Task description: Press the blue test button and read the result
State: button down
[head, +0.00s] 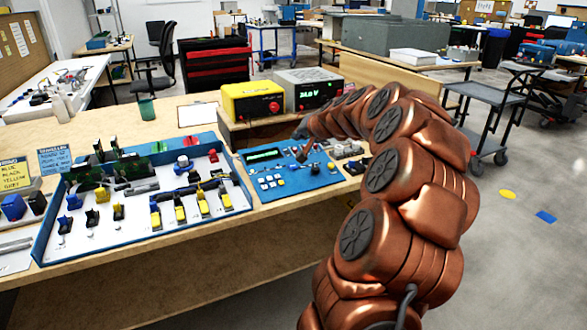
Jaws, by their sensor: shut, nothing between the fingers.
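A blue analyser panel (300,184) lies on the wooden bench, with a small green-lit display (263,155) whose text is too small to read. A cluster of small pale buttons (270,182) sits at its front left. I cannot make out a blue test button against the blue panel. My gripper (302,154) is small and dark in the head view, over the back right part of the panel. It is shut and empty, to the right of the display. I cannot tell whether its tips touch the panel. My copper-coloured arm hides part of the bench to the right.
A blue-edged tray (40,245) of connectors and parts fills the bench to the left. Behind the panel stand a yellow meter (252,101) and a grey supply (308,89) showing green digits. Small metal parts (347,149) lie at the panel's right. The front bench strip is clear.

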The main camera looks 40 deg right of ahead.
aim_at(293, 166)
jog(key=shift+f, duration=0.15)
jog(key=shift+w+d+f+b, duration=0.1)
jog(key=shift+w+f+b, duration=0.2)
jog(key=shift+f+b, duration=0.85)
jog(key=shift+w+d+f+b, duration=0.1)
jog(key=shift+w+f+b, duration=0.3)
jog(key=shift+f, duration=1.2)
jog(key=shift+w+d+f+b, duration=0.1)
jog(key=shift+w+f+b, duration=0.1)
jog(key=shift+f+b, duration=1)
jog(key=shift+f, duration=0.35)
jog(key=shift+w+f, duration=0.1)
jog(key=shift+f, duration=0.15)
jog(key=shift+f+b, duration=0.3)
jog(key=shift+f, duration=0.1)
jog(key=shift+r, duration=0.1)
jog(key=shift+r+p, duration=0.4)
jog(key=shift+r, duration=0.3)
jog(key=shift+r, duration=0.1)
